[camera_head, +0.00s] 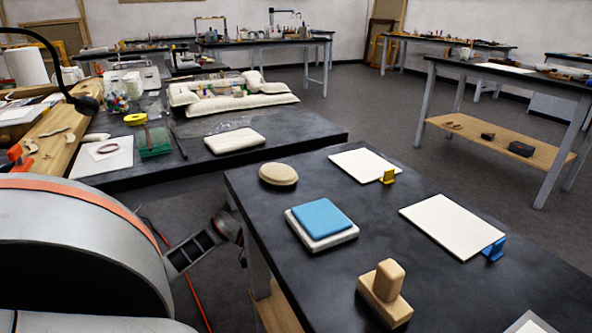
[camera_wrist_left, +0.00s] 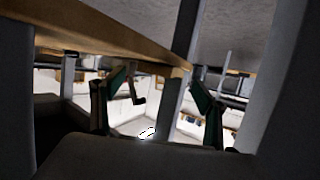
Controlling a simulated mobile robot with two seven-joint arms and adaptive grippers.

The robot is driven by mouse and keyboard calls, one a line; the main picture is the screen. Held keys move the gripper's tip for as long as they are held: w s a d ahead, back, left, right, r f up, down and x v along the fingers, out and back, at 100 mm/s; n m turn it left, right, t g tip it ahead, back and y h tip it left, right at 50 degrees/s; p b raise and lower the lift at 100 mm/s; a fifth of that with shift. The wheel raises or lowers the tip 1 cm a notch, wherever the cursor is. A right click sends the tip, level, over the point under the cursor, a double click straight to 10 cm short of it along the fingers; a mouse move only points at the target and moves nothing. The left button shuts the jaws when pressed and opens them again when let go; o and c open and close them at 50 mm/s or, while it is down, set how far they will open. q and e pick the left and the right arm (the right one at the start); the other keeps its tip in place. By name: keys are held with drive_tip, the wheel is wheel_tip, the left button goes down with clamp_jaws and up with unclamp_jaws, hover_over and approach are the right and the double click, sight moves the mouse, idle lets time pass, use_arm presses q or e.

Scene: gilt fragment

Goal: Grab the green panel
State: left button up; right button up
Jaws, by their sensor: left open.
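I see no clear flat green panel. The only clearly green thing in the head view is a small green block-like item (camera_head: 154,143) on the left table, too small to make out fully. A light blue square panel (camera_head: 321,215) lies on a whitish slab (camera_head: 322,238) on the near table. My left gripper (camera_head: 228,222) is beside that table's left edge, apart from both things. In the left wrist view its two dark, greenish fingers (camera_wrist_left: 155,95) stand wide apart with nothing held between them. My right gripper is not in view.
The near dark table (camera_head: 310,285) also holds a tan oval (camera_head: 278,174), a tan block (camera_head: 385,293), white sheets (camera_head: 452,226), a yellow stand (camera_head: 388,176) and a blue stand (camera_head: 493,250). The cluttered left table (camera_head: 290,130) lies beyond a floor gap. A wooden-edged tabletop (camera_wrist_left: 110,30) overhangs the left wrist view.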

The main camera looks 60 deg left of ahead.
use_arm(q)
drive_tip(key=shift+x, duration=1.55)
drive_tip(key=c, duration=1.3)
drive_tip(key=o, duration=1.2)
drive_tip(key=shift+s, duration=0.1)
drive_tip(key=v, duration=1.1)
drive_tip(key=shift+s+a+r, duration=0.2)
drive_tip(key=shift+s+a, duration=0.05)
drive_tip(key=shift+s, duration=0.05)
